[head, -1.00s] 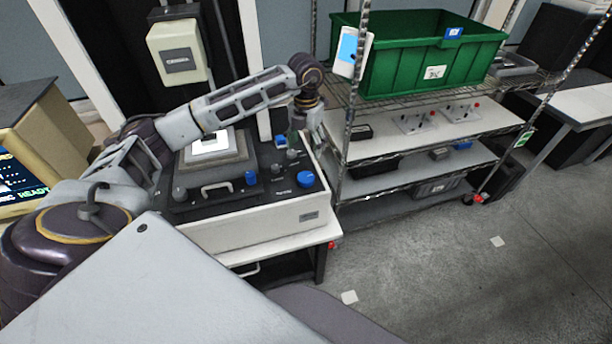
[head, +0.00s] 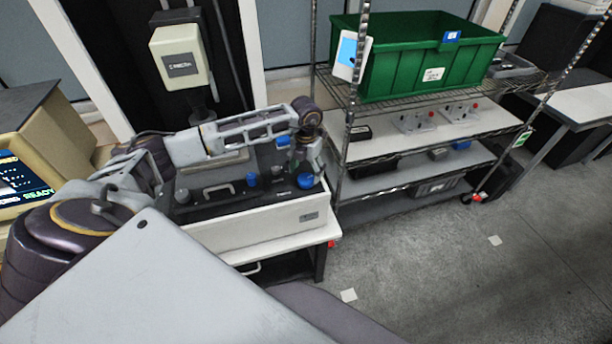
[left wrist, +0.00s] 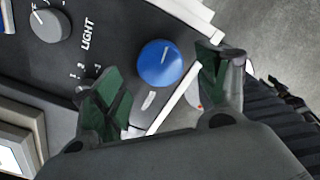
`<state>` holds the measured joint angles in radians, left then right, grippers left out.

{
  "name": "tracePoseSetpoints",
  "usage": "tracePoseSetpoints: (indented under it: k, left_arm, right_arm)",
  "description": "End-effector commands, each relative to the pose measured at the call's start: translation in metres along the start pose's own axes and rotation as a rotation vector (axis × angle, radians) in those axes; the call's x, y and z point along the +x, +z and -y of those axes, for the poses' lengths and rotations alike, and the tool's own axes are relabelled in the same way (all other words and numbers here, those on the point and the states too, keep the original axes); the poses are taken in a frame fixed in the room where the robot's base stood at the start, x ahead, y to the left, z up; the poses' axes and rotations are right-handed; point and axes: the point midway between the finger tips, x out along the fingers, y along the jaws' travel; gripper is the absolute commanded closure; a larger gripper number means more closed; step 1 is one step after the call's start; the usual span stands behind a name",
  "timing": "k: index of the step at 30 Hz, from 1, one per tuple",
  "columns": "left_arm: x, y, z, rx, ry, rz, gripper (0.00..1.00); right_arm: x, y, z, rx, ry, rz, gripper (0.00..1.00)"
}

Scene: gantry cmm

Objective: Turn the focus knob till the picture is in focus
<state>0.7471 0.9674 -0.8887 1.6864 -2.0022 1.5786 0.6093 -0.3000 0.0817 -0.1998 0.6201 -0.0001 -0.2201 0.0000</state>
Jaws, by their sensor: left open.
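A large blue knob (head: 306,181) with a pale pointer line sits at the right end of the black control panel on a white-sided machine (head: 265,230). It also shows in the left wrist view (left wrist: 160,64). My left gripper (head: 304,169) is above and around this knob. In the left wrist view its open green-padded fingers (left wrist: 165,78) stand on either side of the knob with gaps, and do not visibly touch it. Its label cannot be read. A monitor (head: 20,178) at the far left shows green text ending in "READY". My right gripper is not in view.
A grey knob (left wrist: 48,25) by the word "LIGHT" and a smaller blue knob (head: 251,180) are on the panel. A metal handle (head: 218,190) stands at its front. A wire shelf (head: 420,190) with a green bin (head: 410,80) is close on the right.

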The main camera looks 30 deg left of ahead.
Motion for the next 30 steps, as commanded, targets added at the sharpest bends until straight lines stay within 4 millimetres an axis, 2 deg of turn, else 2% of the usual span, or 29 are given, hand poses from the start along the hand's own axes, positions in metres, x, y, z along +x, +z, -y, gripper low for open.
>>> tracePoseSetpoints:
  k: [9,21,23,30]
  left_arm:
    - [0.031,0.000,0.000,0.000,0.001,-0.001,0.26]
    - [0.037,0.000,0.000,0.001,0.000,0.000,0.26]
    - [0.036,0.000,0.000,0.001,0.000,0.000,0.31]
    - [0.036,0.000,0.000,0.001,0.000,0.000,0.62]
  right_arm:
    - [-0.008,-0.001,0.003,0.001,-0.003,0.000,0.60]
    - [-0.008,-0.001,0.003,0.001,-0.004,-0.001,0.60]
    - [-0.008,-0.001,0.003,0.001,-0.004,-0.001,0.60]
    - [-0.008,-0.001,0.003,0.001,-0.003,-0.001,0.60]
